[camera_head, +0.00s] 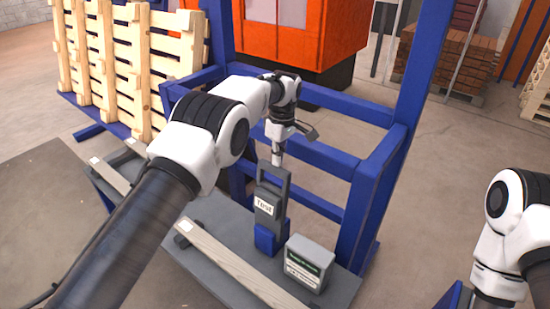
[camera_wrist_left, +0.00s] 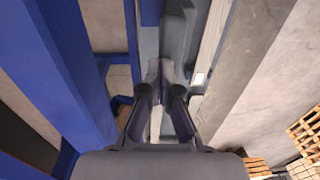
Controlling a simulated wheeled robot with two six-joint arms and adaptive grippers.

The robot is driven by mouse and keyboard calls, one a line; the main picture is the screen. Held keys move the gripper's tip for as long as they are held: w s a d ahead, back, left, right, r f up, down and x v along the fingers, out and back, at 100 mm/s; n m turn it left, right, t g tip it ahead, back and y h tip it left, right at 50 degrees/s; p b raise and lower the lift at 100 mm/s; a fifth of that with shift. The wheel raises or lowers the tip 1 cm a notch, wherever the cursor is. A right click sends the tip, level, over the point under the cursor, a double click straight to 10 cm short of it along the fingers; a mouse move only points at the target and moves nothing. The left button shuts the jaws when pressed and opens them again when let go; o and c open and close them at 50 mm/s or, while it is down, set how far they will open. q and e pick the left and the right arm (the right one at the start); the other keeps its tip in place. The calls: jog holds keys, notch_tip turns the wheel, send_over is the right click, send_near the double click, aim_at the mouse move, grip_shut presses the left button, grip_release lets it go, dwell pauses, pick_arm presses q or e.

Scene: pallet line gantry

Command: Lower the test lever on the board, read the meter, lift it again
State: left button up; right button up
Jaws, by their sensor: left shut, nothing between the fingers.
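The test lever (camera_head: 268,202) is a grey upright handle with a white "Test" label and a looped top. It stands in a blue base (camera_head: 270,238) on the grey board (camera_head: 213,218). My left gripper (camera_head: 278,157) is shut and empty, pointing down at the top of the lever; I cannot tell whether it touches. Its closed fingers also show in the left wrist view (camera_wrist_left: 161,80), over grey parts I cannot tell apart. The meter (camera_head: 309,262) is a grey box with a dark green display, right of the lever; its text is too small to read. My right gripper is out of view.
A blue frame (camera_head: 376,185) stands right behind the board and lever. A pale wooden strip (camera_head: 235,267) lies along the board's front. Wooden pallets (camera_head: 128,65) stand at back left, and an orange machine (camera_head: 335,30) stands behind. The floor at right is open.

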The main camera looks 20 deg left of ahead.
pick_arm(q)
jog(key=o, duration=0.5)
jog(key=f, duration=0.2)
jog(key=s+f, duration=0.1)
jog(key=shift+s+d+f+g, duration=0.1)
jog(key=shift+d+f+g, duration=0.15)
jog(key=shift+f+g, duration=0.1)
jog(key=w, duration=0.1)
jog(key=w+f, duration=0.1)
jog(key=w, duration=0.1)
jog(key=shift+w+f, duration=0.2)
jog(key=shift+f, duration=0.2)
notch_tip(320, 180, up, 9)
send_over(279, 170)
jog(key=w, duration=0.4)
jog(key=shift+w+a, duration=0.15)
jog(key=shift+w, duration=0.1)
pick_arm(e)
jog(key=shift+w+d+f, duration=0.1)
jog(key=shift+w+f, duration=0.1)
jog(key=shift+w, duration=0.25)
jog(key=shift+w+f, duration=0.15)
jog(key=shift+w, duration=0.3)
pick_arm(q)
jog(key=shift+f, duration=0.1)
